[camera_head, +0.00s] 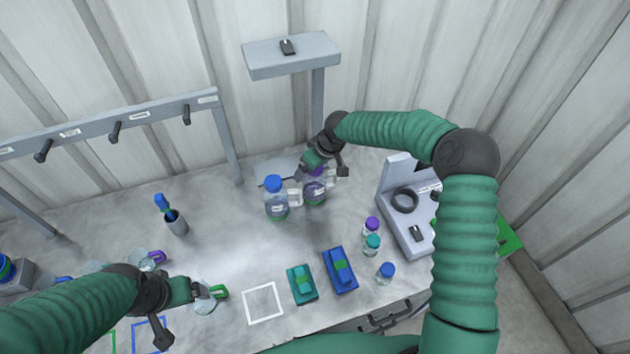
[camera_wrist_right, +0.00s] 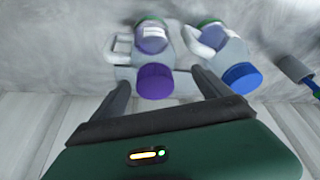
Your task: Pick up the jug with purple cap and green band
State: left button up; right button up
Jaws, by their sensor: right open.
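The jug with purple cap and green band (camera_head: 315,190) stands on the table under my right gripper (camera_head: 318,164), which partly hides its cap. In the right wrist view its purple cap (camera_wrist_right: 155,81) lies between the open fingers of my right gripper (camera_wrist_right: 158,76), with the green band (camera_wrist_right: 152,19) at the far end of the jug. I cannot tell whether a finger touches it. A similar jug with a blue cap (camera_head: 275,200) stands just left of it; it also shows in the right wrist view (camera_wrist_right: 226,52). My left gripper (camera_head: 200,292) is at the front left; its jaws are unclear.
A grey fixture with a black ring (camera_head: 404,200) stands to the right. Small capped bottles (camera_head: 372,245) and teal and blue blocks (camera_head: 340,270) lie in front. A cup with a blue-handled tool (camera_head: 176,222) is at the left. A raised grey shelf (camera_head: 290,56) stands behind.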

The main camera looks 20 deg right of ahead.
jog(key=f, duration=0.1)
jog(key=f+p, duration=0.1)
jog(key=f, duration=0.2)
jog(key=shift+w+d+p, duration=0.25)
jog(key=shift+d+p, duration=0.1)
jog(key=shift+d, duration=0.05)
jog(key=shift+w+f, duration=0.2)
jog(key=shift+w+a+f, duration=0.1)
jog(key=shift+w, duration=0.05)
jog(key=shift+a, duration=0.15)
jog(key=shift+c, duration=0.8)
jog(key=shift+a+r, duration=0.15)
jog(key=shift+r, duration=0.1)
jog(key=c, duration=0.5)
jog(key=shift+s, duration=0.2)
jog(key=c, duration=0.4)
jog(key=shift+d, duration=0.3)
jog(key=c, duration=0.8)
pick_arm(q)
jog(key=shift+s+d+r, duration=0.2)
jog(key=shift+s+r, duration=0.05)
jog(key=shift+r, duration=0.35)
jog(key=shift+s+d+r, duration=0.2)
jog(key=shift+s+r, duration=0.05)
jog(key=shift+r, duration=0.3)
pick_arm(e)
jog(key=shift+a, duration=0.1)
grip_shut()
